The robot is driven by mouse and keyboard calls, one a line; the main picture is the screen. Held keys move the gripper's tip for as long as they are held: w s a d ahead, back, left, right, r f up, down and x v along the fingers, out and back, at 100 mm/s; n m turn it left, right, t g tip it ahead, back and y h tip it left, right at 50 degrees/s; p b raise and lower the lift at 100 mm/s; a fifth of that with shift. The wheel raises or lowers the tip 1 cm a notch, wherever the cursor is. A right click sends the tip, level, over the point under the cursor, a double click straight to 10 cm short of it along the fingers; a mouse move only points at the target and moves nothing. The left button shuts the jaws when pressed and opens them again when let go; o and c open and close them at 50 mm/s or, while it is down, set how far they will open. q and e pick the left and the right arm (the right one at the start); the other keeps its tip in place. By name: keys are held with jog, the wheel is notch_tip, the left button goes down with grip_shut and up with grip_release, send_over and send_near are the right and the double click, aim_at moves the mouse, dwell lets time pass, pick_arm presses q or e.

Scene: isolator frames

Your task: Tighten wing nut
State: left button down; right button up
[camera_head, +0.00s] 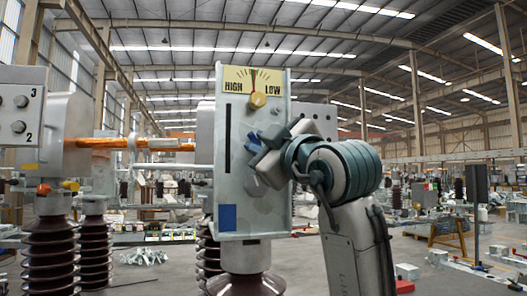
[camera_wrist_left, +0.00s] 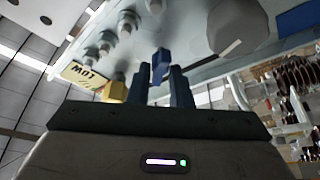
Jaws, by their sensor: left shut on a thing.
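The small blue wing nut (camera_wrist_left: 160,63) shows in the wrist view, between the two dark blue fingers of my left gripper (camera_wrist_left: 161,80), which is shut on it. In the head view, my left gripper (camera_head: 254,144) is at the right half of the upright grey panel (camera_head: 229,185). It sits below the yellow HIGH/LOW dial plate (camera_head: 238,74) and its yellow knob (camera_head: 257,100). There the gripper's own body hides most of the wing nut. The LOW label (camera_wrist_left: 84,76) also shows in the wrist view. My right gripper is not in view.
Bolts (camera_wrist_left: 105,42) and a large grey disc (camera_wrist_left: 236,25) lie near the fingers. Brown ribbed insulators (camera_head: 94,245) and a copper-coloured bar (camera_head: 105,143) stand left.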

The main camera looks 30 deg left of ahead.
pick_arm(q)
jog(key=m+t, duration=0.1)
jog(key=m, duration=0.2)
jog(key=shift+r+m+t, duration=0.1)
jog(key=shift+m+t, duration=0.3)
jog(key=m+t, duration=0.1)
jog(key=m, duration=0.2)
jog(key=shift+t+h+b, duration=0.3)
jog(key=shift+t, duration=0.1)
jog(key=shift+a+m+t+h, duration=0.1)
jog(key=shift+m+t+h, duration=0.45)
jog(key=shift+m, duration=1.15)
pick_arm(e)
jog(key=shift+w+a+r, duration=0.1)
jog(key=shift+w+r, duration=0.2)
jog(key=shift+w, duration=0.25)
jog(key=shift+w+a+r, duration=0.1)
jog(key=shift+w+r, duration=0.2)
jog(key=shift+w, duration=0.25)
pick_arm(q)
jog(key=c, duration=1.6)
grip_release()
jog(key=o, duration=0.3)
jog(key=shift+w+a+f, duration=0.15)
jog(key=shift+f, duration=0.05)
